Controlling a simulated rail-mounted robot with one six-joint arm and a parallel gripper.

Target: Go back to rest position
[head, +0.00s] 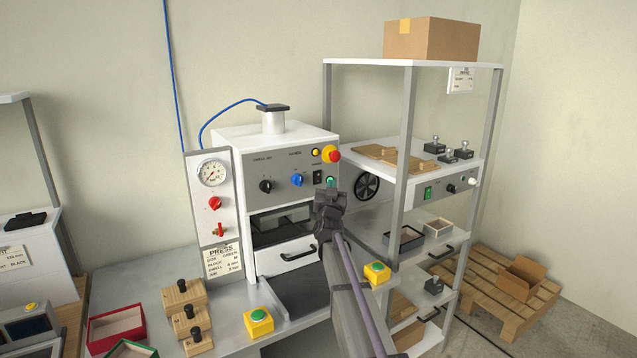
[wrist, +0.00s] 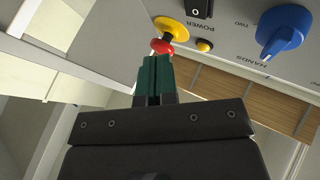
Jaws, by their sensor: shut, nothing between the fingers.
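My gripper (head: 331,185) is in front of the right side of the press's grey control panel (head: 285,182), below the red and yellow stop button (head: 331,154). Its fingers are shut and empty. In the wrist view, the green-tipped fingers (wrist: 154,68) are together, just below the red stop button (wrist: 162,46). The black power switch (wrist: 199,8) and the blue knob (wrist: 285,33) are to their right. I cannot tell whether the fingertips touch the panel. My arm reaches up from the lower right and hides part of the press front.
Two yellow boxes with green buttons (head: 258,322) (head: 377,273) stand on the bench. Wooden blocks with black knobs (head: 183,294) and a red box (head: 116,329) are at left. A shelf rack (head: 408,150) stands close on the right. A pallet (head: 500,290) lies on the floor.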

